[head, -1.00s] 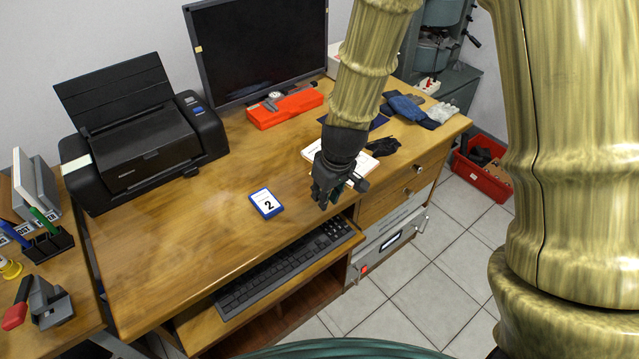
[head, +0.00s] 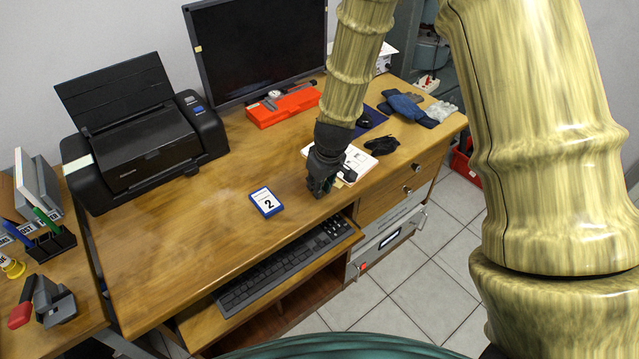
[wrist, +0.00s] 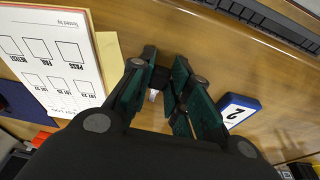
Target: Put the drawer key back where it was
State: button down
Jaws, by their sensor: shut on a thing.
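My gripper (head: 319,191) is low over the front part of the desk, right of the blue-framed card marked 2 (head: 266,202). In the wrist view my gripper (wrist: 164,73) has its fingers closed on a small dark item with a pale bit beside it. I take this for the drawer key, but the fingers hide most of it and its shape is unclear. The card marked 2 also shows in the wrist view (wrist: 238,108), beside the right finger and apart from it.
A printed checklist (head: 362,163) lies behind and right of my gripper. The keyboard (head: 285,267) sits on a lower shelf in front. The desk left of the card is clear.

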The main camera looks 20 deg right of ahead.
jog(key=shift+s+f, duration=0.1)
jog(key=shift+f, duration=0.45)
jog(key=c, duration=1.3)
grip_release()
jog(key=shift+f, duration=0.1)
jog(key=shift+c, duration=0.2)
jog(key=shift+v, duration=0.85)
jog(key=v, duration=1.1)
jog(key=shift+r, duration=0.35)
